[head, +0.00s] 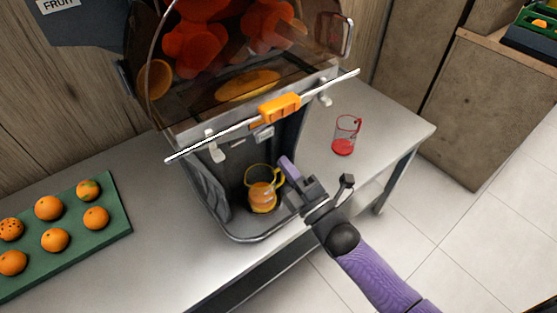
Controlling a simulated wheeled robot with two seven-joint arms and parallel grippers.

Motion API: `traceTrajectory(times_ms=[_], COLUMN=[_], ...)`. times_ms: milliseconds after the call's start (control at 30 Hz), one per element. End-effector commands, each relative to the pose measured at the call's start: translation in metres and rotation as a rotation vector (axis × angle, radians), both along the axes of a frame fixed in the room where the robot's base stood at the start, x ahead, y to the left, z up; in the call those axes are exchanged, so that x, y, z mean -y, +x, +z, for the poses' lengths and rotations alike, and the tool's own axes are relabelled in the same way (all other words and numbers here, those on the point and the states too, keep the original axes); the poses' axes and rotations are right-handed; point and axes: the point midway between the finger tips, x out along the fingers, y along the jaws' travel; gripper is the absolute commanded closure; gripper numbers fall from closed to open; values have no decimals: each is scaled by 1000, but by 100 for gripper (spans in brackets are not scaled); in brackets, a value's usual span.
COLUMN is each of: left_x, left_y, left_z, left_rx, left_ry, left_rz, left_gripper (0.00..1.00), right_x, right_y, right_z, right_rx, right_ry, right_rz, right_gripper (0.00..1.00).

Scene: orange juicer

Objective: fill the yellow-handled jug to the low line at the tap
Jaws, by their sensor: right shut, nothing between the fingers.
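The yellow-handled jug (262,196) stands upright in the bay at the base of the juicer (235,85). It is clear with a yellow rim and handle, and orange juice shows in its lower part. I cannot make out its fill lines. The tap (263,133) is above the jug, beneath the orange lever block (279,107). My right gripper (288,166) is just right of the jug, shut with nothing in it. I cannot tell whether its tip touches the jug's handle. My left gripper is not in view.
A red-handled jug (345,136) with a little red in its bottom stands right of the juicer. A green tray (112,226) of several oranges lies at left. The counter (400,135) is clear near its right end. A crate (535,45) sits at top right.

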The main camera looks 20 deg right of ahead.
Motion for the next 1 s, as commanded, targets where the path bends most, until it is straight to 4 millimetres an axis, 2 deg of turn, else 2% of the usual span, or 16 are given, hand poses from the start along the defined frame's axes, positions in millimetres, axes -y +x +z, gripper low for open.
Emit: traceTrajectory(times_ms=[100,400,567,1000], left_x=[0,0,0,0], left_y=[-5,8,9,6], left_z=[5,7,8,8], left_rx=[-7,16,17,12], left_ry=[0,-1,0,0], left_rz=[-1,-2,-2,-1], left_gripper=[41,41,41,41], right_x=[8,25,29,29], right_y=[-22,-69,-77,-77], right_z=[-4,-19,-21,-23], right_rx=[-1,0,2,-5], right_ry=[-1,-1,0,3], right_rz=[0,0,0,-1], right_gripper=[100,100,100,100])
